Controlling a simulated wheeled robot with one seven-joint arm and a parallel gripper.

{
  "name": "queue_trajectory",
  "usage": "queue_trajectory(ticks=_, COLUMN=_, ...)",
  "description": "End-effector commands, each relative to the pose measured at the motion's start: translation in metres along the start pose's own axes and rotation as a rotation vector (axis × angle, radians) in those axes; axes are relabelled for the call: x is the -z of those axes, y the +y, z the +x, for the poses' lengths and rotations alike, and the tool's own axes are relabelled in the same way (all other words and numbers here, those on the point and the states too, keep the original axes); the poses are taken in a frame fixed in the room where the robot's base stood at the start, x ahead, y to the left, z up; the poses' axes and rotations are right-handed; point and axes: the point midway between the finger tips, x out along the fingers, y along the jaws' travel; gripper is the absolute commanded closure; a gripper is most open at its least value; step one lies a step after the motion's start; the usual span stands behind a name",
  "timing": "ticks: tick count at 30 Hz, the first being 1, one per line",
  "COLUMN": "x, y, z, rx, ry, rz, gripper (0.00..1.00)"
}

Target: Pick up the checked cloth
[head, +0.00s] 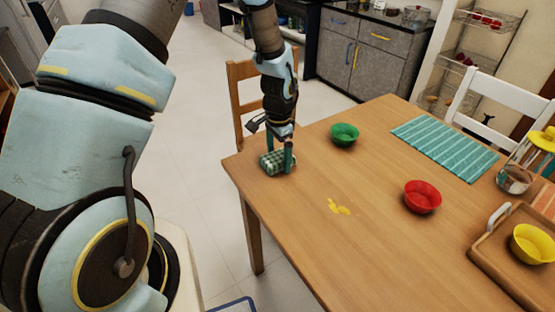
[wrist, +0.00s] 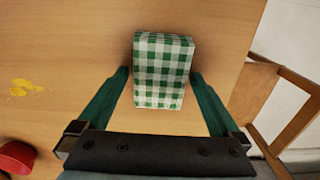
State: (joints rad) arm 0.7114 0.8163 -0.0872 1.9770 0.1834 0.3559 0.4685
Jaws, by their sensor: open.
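The checked cloth (head: 271,162) is a green and white folded block on the wooden table, near its far left corner in the head view. In the wrist view the cloth (wrist: 162,70) lies between the tips of my two green fingers. My gripper (head: 283,158) points down over it and is open. In the wrist view my gripper (wrist: 160,78) has one finger on each side of the cloth, with a small gap showing at its left side. The gap on the right is very narrow, and I cannot tell whether that finger touches.
The wooden table (head: 300,205) also holds a green bowl (head: 344,134), a red bowl (head: 422,196), a yellow spill (head: 338,207), a striped teal mat (head: 445,146) and a tray (head: 525,262) with a yellow bowl (head: 533,244). A wooden chair (head: 240,90) stands close behind the cloth's corner.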

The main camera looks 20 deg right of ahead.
Motion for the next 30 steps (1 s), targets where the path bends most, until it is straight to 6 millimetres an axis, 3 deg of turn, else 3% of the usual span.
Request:
queue_trajectory(ticks=2, x=0.0, y=-0.0001, z=-0.0001, rx=0.0, ry=0.0, rz=0.0, gripper=0.01)
queue_trajectory(ticks=21, x=0.0, y=-0.0001, z=-0.0005, rx=0.0, ry=0.0, rz=0.0, gripper=0.73)
queue_trajectory(ticks=30, x=0.0005, y=-0.0005, z=-0.0034, rx=0.001, ry=0.002, rz=0.0, gripper=0.76)
